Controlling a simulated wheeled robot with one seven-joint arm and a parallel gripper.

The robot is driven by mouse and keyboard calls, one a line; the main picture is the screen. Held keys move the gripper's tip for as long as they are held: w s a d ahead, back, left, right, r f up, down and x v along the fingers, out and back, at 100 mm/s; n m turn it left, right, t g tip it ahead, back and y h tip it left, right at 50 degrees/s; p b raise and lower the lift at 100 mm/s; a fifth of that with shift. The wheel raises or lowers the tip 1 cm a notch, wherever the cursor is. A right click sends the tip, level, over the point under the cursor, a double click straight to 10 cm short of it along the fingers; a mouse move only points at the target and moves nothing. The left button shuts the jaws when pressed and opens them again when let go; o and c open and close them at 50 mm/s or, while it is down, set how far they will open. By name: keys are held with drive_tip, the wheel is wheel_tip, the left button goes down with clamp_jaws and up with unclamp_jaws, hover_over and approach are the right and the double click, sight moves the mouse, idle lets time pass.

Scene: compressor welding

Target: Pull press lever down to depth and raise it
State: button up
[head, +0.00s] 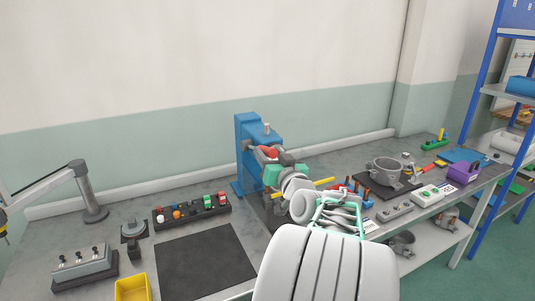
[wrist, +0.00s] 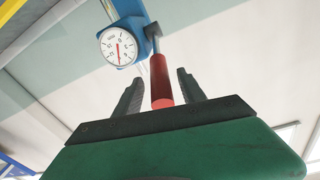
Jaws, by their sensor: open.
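The blue press (head: 254,140) stands at the back of the bench, partly hidden by my arm. In the wrist view its blue head (wrist: 126,12) carries a round dial gauge (wrist: 118,46) with a red needle. The press lever has a red grip (wrist: 160,80), which also shows in the head view (head: 268,152). In the wrist view the grip stands between the two dark fingers of my gripper (wrist: 160,88). The fingers are open, with a visible gap on each side of the grip. The ram and anything under it are hidden behind my arm.
A tray of coloured parts (head: 218,211), a dark mat (head: 203,262) and a yellow bin (head: 132,288) lie left of the press. A metal pot (head: 385,171) on a dark plate and a purple bin (head: 463,174) stand to the right. The mat is clear.

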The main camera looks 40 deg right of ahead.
drive_tip(key=b+v, duration=0.1)
drive_tip(key=v, duration=0.5)
drive_tip(key=shift+s+b, duration=0.2)
drive_tip(key=shift+b, duration=0.1)
drive_tip(key=shift+a+f, duration=0.1)
drive_tip(key=shift+a, duration=0.05)
